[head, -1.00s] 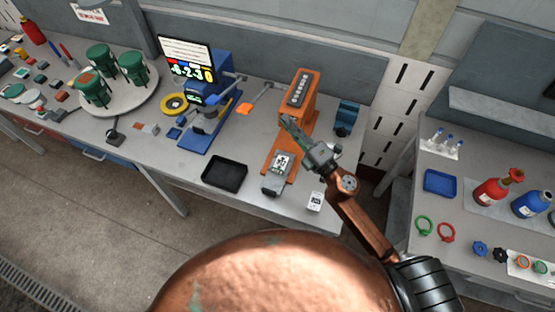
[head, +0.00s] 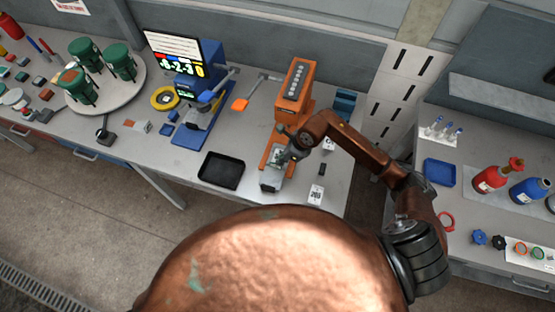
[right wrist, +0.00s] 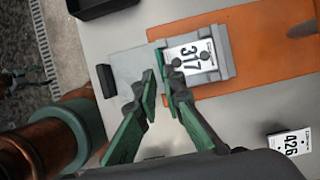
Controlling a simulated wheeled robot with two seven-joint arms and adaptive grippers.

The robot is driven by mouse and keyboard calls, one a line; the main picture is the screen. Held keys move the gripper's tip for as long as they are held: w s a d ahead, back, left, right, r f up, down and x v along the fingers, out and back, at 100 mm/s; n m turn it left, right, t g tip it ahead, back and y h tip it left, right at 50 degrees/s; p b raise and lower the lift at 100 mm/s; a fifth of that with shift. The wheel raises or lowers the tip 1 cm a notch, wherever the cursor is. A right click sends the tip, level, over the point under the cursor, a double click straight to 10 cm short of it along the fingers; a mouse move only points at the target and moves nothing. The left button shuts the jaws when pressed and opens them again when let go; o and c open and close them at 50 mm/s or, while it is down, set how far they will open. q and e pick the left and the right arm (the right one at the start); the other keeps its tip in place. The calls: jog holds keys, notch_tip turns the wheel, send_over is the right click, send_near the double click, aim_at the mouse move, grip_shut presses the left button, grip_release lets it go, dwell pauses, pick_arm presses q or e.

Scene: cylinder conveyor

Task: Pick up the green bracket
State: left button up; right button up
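I cannot single out a green bracket with certainty. Small green pieces (head: 22,76) lie among the loose parts at the far left of the bench in the head view. My right gripper (head: 284,155) is over the front of the orange stand, by a grey block. In the right wrist view its green-faced fingers (right wrist: 157,85) are a little apart, with nothing clear between them. The fingertips are beside the left edge of the grey block (right wrist: 222,62), which carries a white label reading 317. My arm hides part of the block in the head view. My left gripper is out of view.
The orange stand (head: 295,92) rises behind the gripper. A black tray (head: 221,170) lies to its left and a white numbered card (head: 316,195) to its right. Green containers stand on a round plate (head: 140,88). A green ring (head: 540,254) is on the right bench.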

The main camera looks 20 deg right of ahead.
jog(key=p+x, duration=0.1)
jog(key=x, duration=0.3)
jog(key=shift+w+f, duration=0.1)
jog(key=shift+f, duration=0.1)
jog(key=shift+w+a+f+p, duration=0.1)
jog(key=shift+a+f+p, duration=0.05)
jog(key=shift+f+p, duration=0.2)
grip_shut()
